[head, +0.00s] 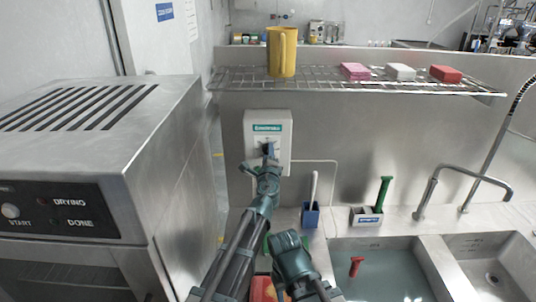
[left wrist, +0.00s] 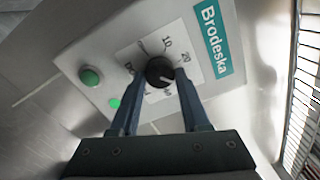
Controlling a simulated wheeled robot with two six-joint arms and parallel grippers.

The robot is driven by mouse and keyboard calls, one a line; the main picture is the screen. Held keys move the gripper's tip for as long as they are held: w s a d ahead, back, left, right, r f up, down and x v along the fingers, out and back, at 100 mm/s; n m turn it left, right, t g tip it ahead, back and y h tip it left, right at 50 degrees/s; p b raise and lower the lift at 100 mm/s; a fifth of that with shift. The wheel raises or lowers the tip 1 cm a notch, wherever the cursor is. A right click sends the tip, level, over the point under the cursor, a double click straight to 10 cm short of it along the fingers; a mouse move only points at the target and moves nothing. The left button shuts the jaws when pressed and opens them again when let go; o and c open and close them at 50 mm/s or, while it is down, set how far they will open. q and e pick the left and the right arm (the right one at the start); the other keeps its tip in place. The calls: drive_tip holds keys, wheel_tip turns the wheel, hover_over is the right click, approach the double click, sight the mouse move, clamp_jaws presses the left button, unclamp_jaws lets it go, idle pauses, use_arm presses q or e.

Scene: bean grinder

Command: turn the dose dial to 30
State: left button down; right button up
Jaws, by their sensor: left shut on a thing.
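The dose dial is a round black knob (left wrist: 160,71) on a white scale plate, on the front of a pale box labelled Brodeska (head: 268,130). In the left wrist view the printed 10 and 20 show on the upper right of the scale; 30 cannot be read, and the marks lower down are partly hidden by the fingers. A light mark on the knob seems to point to the lower right. My left gripper (head: 268,152) is shut on the knob, one finger on each side. In the head view it covers most of the dial. My right gripper's fingers do not show.
A green button (left wrist: 90,76) and a green light (left wrist: 114,103) sit beside the dial. A wire shelf (head: 350,88) with a yellow jug (head: 282,52) hangs above.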

use_arm(q)
drive_tip(key=shift+s, duration=0.1)
drive_tip(key=shift+c, duration=1.9)
unclamp_jaws()
